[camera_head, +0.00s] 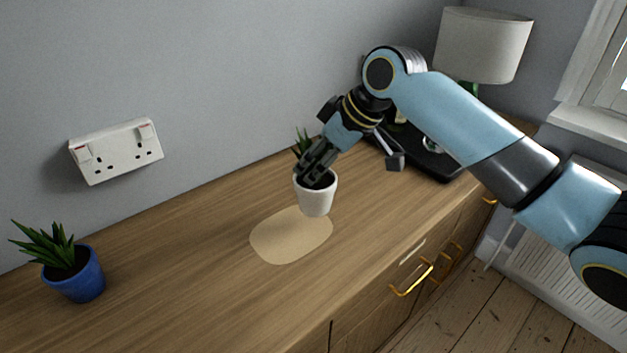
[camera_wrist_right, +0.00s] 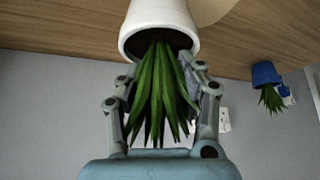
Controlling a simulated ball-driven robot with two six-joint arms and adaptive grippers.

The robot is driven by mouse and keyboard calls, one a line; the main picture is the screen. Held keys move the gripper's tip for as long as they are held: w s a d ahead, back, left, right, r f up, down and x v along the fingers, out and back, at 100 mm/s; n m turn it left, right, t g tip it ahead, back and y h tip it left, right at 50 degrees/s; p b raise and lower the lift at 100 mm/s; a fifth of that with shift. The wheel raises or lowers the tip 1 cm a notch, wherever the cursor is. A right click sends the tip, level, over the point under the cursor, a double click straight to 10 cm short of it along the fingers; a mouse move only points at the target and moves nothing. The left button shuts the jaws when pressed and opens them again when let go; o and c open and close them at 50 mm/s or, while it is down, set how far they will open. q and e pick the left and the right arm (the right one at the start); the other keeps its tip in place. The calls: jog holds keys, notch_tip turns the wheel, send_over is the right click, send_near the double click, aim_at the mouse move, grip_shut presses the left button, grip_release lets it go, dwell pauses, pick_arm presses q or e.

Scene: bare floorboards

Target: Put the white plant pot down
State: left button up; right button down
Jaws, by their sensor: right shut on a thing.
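The white plant pot (camera_head: 315,196) holds a spiky green plant and is slightly tilted, next to a pale rounded patch (camera_head: 291,236) on the wooden sideboard top. My left gripper is not in view.
A blue pot with a plant (camera_head: 75,276) stands at the left of the sideboard (camera_head: 190,300). A black tray (camera_head: 440,168) and a lamp (camera_head: 484,45) are at the far right. A white socket (camera_head: 117,151) is on the wall. The front middle is clear.

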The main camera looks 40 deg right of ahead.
jog(key=shift+w+a+f, duration=0.1)
jog(key=shift+a+f, duration=0.05)
jog(key=shift+a, duration=0.1)
jog(key=shift+f, duration=2)
jog(key=c, duration=0.8)
grip_release()
jog(key=v, duration=1.2)
jog(key=shift+p, duration=0.4)
